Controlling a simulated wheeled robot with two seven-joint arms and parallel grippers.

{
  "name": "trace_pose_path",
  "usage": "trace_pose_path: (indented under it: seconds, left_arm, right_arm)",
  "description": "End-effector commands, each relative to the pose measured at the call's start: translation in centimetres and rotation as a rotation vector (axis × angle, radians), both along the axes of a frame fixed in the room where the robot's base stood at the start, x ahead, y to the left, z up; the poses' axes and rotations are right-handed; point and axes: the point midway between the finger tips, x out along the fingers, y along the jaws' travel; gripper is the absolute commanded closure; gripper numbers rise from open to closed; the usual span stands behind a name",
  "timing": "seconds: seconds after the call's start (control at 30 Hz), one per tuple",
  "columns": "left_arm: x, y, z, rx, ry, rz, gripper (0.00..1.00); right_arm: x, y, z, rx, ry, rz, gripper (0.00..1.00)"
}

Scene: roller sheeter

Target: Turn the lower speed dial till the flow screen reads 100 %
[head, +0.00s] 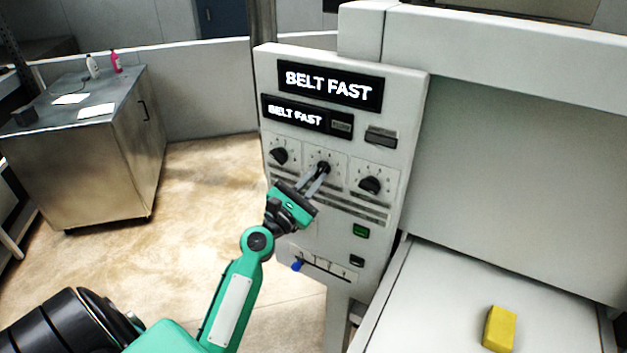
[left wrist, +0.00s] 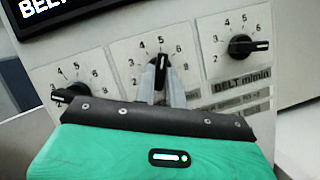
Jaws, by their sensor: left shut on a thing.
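The control panel (head: 385,230) has a row of three black dials: a left dial (head: 279,156), a middle dial (head: 323,167) and a right dial (head: 371,185). My left gripper (head: 317,178) is shut on the middle dial, with one finger on each side of its knob. In the left wrist view the middle dial's (left wrist: 161,66) white mark points roughly up, near the middle of its scale. The large upper screen (head: 330,86) and the smaller screen (head: 294,114) below it both read "BELT FAST". No percentage is legible. My right gripper is out of view.
A green button (head: 361,231) and a blue-tipped lever (head: 297,266) sit lower on the panel. A yellow block (head: 499,328) lies on the pale bed at the right. A metal cabinet (head: 75,185) with bottles stands at the left. Open floor lies between.

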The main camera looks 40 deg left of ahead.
Motion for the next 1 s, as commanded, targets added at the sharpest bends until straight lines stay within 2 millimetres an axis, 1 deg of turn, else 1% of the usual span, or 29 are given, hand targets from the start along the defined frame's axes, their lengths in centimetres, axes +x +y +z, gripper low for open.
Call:
trace_pose_path:
  seconds: [0.27, 0.6, 0.8, 1.0]
  left_arm:
    - [-0.03, 0.21, 0.02, 0.209, 0.018, -0.002, 1.00]
    - [-0.03, 0.35, 0.26, 0.457, 0.037, -0.002, 1.00]
    - [-0.03, 0.42, 0.34, 0.552, 0.045, -0.002, 1.00]
    - [-0.04, 0.42, 0.34, 0.598, 0.050, -0.002, 1.00]
  right_arm:
    - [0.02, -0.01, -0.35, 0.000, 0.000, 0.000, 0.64]
    - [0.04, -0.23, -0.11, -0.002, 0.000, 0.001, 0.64]
    - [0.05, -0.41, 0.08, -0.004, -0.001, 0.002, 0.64]
    - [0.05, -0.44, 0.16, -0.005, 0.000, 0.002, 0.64]
